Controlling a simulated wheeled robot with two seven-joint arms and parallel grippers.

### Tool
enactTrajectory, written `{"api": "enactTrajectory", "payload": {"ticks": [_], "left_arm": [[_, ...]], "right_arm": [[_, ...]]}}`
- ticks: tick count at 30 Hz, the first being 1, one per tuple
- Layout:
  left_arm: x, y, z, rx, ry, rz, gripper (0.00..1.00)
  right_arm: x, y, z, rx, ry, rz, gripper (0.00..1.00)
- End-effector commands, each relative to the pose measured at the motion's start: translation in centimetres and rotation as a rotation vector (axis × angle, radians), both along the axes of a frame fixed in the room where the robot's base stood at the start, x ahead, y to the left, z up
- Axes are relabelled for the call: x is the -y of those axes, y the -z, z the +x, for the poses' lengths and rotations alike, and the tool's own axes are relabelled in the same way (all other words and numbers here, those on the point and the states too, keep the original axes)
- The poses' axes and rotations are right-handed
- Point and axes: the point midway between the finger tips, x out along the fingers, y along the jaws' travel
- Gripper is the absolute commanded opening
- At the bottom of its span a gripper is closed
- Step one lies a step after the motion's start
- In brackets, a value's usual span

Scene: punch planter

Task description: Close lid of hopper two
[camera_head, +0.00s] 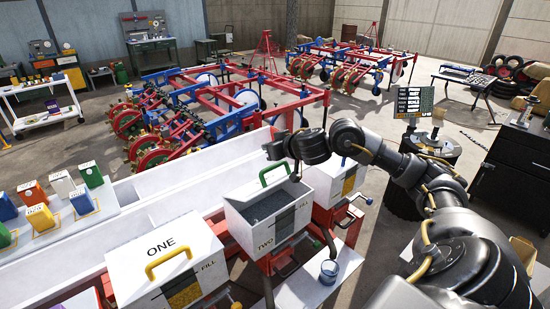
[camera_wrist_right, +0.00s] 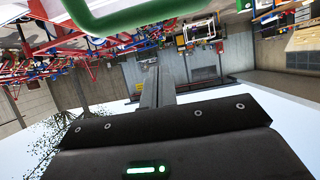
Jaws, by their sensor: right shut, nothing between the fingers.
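Hopper two (camera_head: 265,243) is a white box marked TWO in the middle front. Its top is open and dark grainy fill (camera_head: 268,206) shows inside. A green handle (camera_head: 274,172) stands at its back edge, on what looks like the raised lid, seen nearly edge-on. My right gripper (camera_head: 273,150) is shut and empty just above and behind this handle. In the right wrist view the closed fingers (camera_wrist_right: 167,85) point away, and the green handle (camera_wrist_right: 130,18) crosses the top, close by. I cannot tell whether they touch. My left gripper is not in view.
Hopper one (camera_head: 165,262), with a yellow handle and closed top, stands at left. Another white hopper (camera_head: 338,180) is partly behind my right arm. A blue cup (camera_head: 329,271) sits below at right. Coloured boxes (camera_head: 40,218) line the white ledge at left.

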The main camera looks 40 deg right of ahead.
Motion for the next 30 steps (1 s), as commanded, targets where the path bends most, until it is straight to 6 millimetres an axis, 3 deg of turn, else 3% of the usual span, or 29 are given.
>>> {"api": "enactTrajectory", "payload": {"ticks": [1, 9, 24, 30], "left_arm": [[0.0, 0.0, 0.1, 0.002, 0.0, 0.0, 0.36], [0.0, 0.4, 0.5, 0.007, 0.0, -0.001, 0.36], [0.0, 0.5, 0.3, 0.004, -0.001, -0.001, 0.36], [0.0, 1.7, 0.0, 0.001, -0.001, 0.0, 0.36]], "right_arm": [[0.0, 0.5, 0.5, -0.003, 0.0, 0.001, 0.0], [-0.1, 2.8, -2.0, -0.003, 0.0, -0.003, 0.0], [-0.1, 3.1, -2.4, 0.001, 0.001, 0.0, 0.0], [-1.1, 3.8, -2.1, 0.026, -0.015, 0.001, 0.0]]}}
